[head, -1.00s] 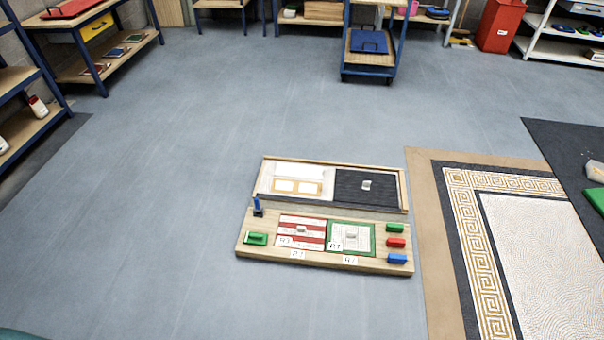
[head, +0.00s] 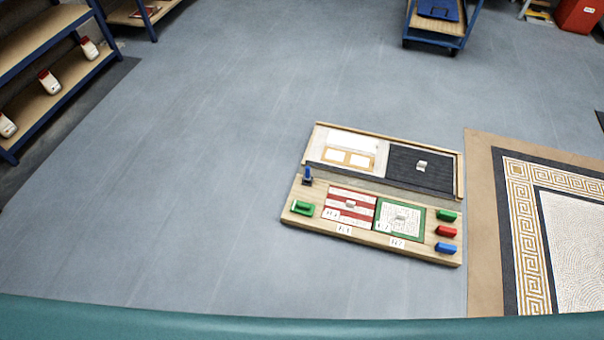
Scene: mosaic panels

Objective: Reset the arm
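Neither of my grippers shows in the head view, so I cannot see whether they are open or shut. A wooden board (head: 287,219) lies on the floor right of centre. It bears a red-and-white striped panel (head: 337,213), a green-framed panel (head: 412,232), a green block (head: 302,208) at its left end, and green (head: 446,215), red (head: 446,231) and blue (head: 445,248) blocks at its right end. Behind it a wooden frame (head: 459,178) holds a whitish panel (head: 338,143) and a dark panel (head: 432,179).
A mosaic panel with a Greek-key border (head: 520,210) lies at the right. A shelf (head: 60,92) with several bottles stands at the left. A blue cart (head: 432,40) stands at the back. The floor (head: 170,190) between is clear. A teal edge (head: 300,328) crosses the bottom.

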